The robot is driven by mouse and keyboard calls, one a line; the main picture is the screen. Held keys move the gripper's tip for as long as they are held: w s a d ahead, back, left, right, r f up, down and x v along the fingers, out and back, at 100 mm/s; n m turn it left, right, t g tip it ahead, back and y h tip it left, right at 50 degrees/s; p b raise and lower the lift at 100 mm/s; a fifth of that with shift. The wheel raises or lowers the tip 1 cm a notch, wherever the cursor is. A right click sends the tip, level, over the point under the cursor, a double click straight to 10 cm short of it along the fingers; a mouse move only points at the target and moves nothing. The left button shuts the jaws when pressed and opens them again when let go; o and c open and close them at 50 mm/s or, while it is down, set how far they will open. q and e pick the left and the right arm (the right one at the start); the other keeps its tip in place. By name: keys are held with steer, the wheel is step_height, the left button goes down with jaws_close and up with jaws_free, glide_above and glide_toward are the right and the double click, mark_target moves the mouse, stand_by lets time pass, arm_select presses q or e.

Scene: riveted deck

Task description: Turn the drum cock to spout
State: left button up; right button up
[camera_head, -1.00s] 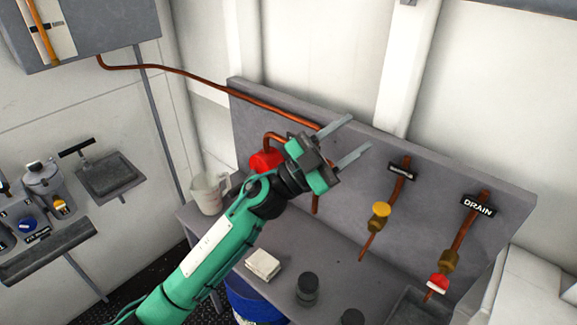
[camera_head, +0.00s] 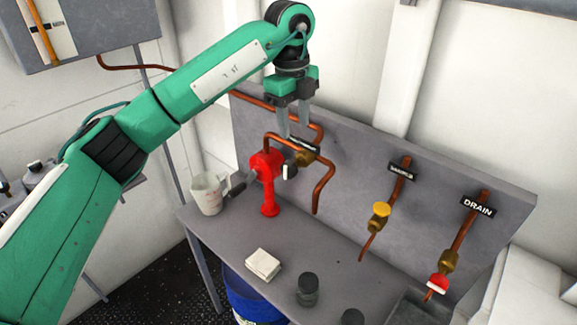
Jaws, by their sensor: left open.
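My left gripper (camera_head: 294,130) points down, open and empty, just above a brass cock (camera_head: 305,157) on the copper pipework at the left of the panel. The cock's dark label (camera_head: 304,144) is partly hidden by the fingers, so I cannot read it. I cannot tell whether the fingers touch it. A red hand pump (camera_head: 266,180) stands on the bench just left of the cock, and a copper pipe (camera_head: 324,184) curves down to a spout end beside it. A blue drum (camera_head: 250,300) sits below the bench. My right gripper is not in view.
A white jug (camera_head: 206,194) stands at the bench's left end. A pale folded cloth or block (camera_head: 263,264) and a dark jar (camera_head: 308,288) lie nearer.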

mark_target(288, 162)
arm_select(q)
steer(key=shift+y, duration=0.3)
steer(key=f+p, duration=0.1)
steer(key=f, duration=0.3)
steer(key=f+p, duration=0.2)
steer(key=f, duration=0.2)
steer(key=a+f+p, duration=0.1)
steer(key=f+p, duration=0.1)
steer(key=f, duration=0.2)
steer(key=shift+w+a, duration=0.1)
steer(key=shift+w, duration=0.05)
steer(key=shift+f, duration=0.5)
steer(key=c, duration=1)
